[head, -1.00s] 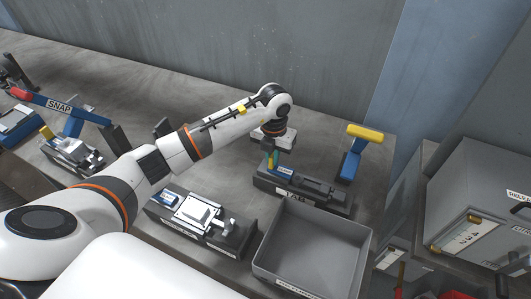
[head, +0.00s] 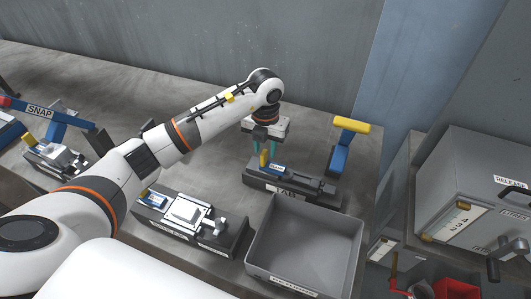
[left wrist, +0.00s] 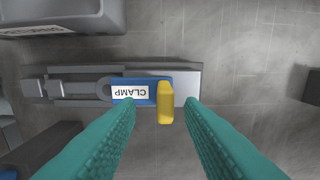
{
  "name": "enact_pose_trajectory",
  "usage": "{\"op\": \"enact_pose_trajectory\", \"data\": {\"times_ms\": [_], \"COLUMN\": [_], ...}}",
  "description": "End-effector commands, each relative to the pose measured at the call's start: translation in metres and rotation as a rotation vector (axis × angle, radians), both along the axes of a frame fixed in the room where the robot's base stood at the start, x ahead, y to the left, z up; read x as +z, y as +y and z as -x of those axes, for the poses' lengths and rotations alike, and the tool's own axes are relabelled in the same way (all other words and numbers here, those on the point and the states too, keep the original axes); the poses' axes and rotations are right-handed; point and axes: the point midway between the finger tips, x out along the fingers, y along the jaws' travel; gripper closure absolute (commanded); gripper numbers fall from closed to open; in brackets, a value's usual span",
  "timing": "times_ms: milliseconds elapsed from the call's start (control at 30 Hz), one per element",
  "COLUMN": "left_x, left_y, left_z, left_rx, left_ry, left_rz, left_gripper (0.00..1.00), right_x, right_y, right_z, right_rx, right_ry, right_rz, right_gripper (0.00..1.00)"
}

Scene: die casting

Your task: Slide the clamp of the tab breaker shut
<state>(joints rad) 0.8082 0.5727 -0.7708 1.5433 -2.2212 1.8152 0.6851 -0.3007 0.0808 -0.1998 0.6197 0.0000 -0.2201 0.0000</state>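The tab breaker (head: 290,190) stands on the bench, with a raised blue lever and yellow handle (head: 350,125) at its right end. Its clamp is a blue slider marked CLAMP (left wrist: 130,91) with an upright yellow knob (left wrist: 165,102); the knob also shows in the head view (head: 264,159). My left gripper (head: 268,148) points down over this clamp. In the left wrist view its teal fingers (left wrist: 160,106) are apart, one on each side of the knob, with visible gaps and nothing gripped. My right gripper is not in view.
An empty grey bin (head: 305,245) stands in front of the tab breaker. Another fixture (head: 190,218) with a bright metal part is to its left. The SNAP station (head: 45,110) is at the far left. A grey cabinet (head: 480,185) stands at the right.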

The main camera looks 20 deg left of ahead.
Motion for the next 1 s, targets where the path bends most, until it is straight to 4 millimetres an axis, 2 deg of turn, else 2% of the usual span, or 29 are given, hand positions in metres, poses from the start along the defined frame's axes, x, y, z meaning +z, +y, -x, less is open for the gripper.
{"op": "enact_pose_trajectory", "data": {"times_ms": [200,400,600,1000], "left_x": [0.047,0.08,0.091,0.092], "left_y": [-0.001,-0.002,-0.002,-0.002], "left_z": [-0.001,-0.001,0.0,0.0], "left_rx": [-0.001,-0.001,-0.002,-0.002], "left_ry": [-0.007,-0.004,-0.001,0.0], "left_rz": [0.001,0.001,0.001,0.001], "left_gripper": [0.65,0.65,0.65,0.65], "right_x": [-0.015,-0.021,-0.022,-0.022], "right_y": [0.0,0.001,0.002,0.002], "right_z": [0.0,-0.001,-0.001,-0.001], "right_rx": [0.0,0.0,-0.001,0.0], "right_ry": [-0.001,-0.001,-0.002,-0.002], "right_rz": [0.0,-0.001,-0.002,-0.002], "right_gripper": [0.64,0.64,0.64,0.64]}}
